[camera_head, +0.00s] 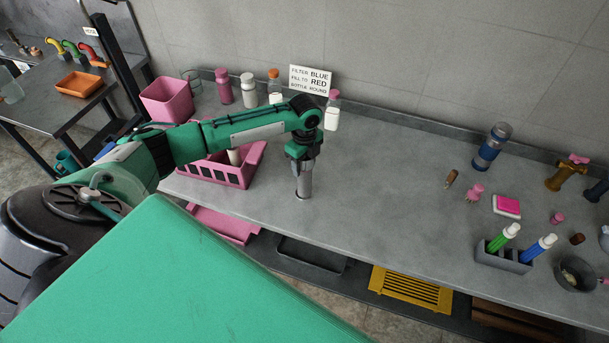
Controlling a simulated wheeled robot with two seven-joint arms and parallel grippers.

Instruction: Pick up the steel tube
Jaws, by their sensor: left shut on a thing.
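The steel tube (303,187) is a short, shiny grey cylinder standing upright at the grey counter's front left part. My left gripper (301,166) points straight down over it and is shut on its upper part. The fingers and the tube's top are partly hidden by the wrist. The tube's lower end is at or just above the counter; I cannot tell which. My right gripper is not in view.
A pink crate (228,178) stands left of the tube, partly behind my arm. Bottles, a pink bin (167,98) and a sign (309,79) stand behind. The counter's middle is clear.

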